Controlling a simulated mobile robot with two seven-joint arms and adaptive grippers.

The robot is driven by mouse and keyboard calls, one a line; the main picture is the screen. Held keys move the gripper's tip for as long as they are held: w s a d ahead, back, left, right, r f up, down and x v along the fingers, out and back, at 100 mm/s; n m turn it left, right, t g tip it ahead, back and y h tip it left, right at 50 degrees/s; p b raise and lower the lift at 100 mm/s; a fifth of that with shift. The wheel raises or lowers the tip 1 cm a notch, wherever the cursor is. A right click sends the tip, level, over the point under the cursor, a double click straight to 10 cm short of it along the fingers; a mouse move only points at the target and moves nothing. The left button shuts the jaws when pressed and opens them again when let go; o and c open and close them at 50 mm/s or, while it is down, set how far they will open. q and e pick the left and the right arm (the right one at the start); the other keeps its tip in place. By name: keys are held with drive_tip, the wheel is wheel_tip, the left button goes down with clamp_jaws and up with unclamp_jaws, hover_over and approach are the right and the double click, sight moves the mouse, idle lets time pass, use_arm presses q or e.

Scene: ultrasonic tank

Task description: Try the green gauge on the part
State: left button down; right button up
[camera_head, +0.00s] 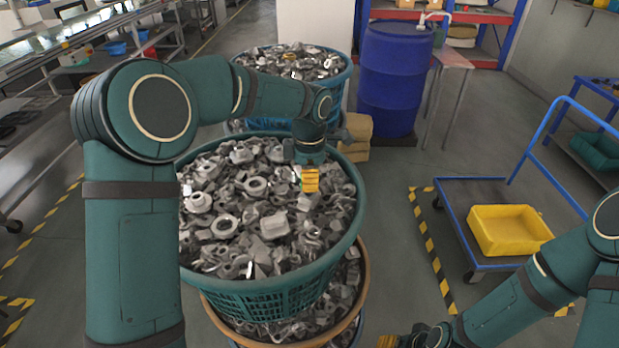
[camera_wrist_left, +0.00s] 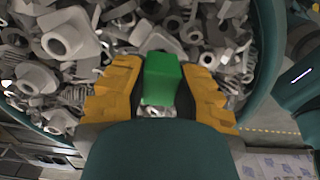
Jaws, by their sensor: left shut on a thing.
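My left gripper (camera_head: 311,181) hangs over the right side of the upper green basket (camera_head: 345,250), close above the heap of grey metal parts (camera_head: 262,205). In the left wrist view its yellow fingers (camera_wrist_left: 160,90) are shut on the green gauge (camera_wrist_left: 161,76), a small block. A pale ribbed piece shows just below the green block between the fingers. Several ring-shaped and flanged parts lie loose around; I cannot tell which one is the part meant, or whether the gauge touches any. My right gripper (camera_head: 392,341) is at the bottom edge, mostly cut off.
A second full basket (camera_head: 340,78) stands behind, near a blue drum (camera_head: 393,80). On the right a blue trolley (camera_head: 455,190) carries a yellow tray (camera_head: 508,230). The floor between basket and trolley is clear. A conveyor (camera_head: 80,40) runs at the left.

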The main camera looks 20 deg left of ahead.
use_arm(q)
drive_tip(key=shift+f+b, duration=0.8)
drive_tip(key=shift+f, duration=0.45)
idle(1.6)
drive_tip(key=shift+r, duration=0.2)
drive_tip(key=shift+r+p, duration=1.7)
drive_tip(key=shift+r, duration=0.55)
wheel_tip(320, 180, up, 4)
drive_tip(key=p, duration=0.3)
